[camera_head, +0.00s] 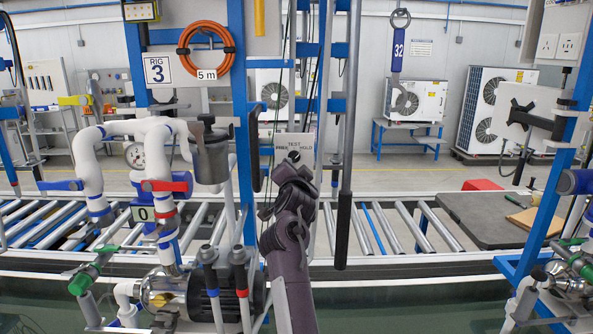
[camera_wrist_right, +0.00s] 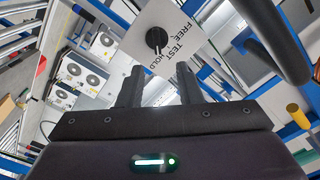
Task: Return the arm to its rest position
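My right arm (camera_head: 290,240) rises from the bottom middle in the head view, in front of a selector panel. In the right wrist view, my right gripper (camera_wrist_right: 160,72) is open, with its two dark fingers apart and nothing between them. A black rotary knob (camera_wrist_right: 156,38) on a white panel (camera_wrist_right: 178,22) lettered FREE, TEST and HOLD is beyond the fingertips, apart from them in the picture. The knob also shows in the head view (camera_head: 294,156), just above my wrist, which hides the fingers there. My left gripper is not in view.
A vertical bar with a black grip (camera_head: 342,230) hangs close on the right. A roller conveyor (camera_head: 395,228) runs behind.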

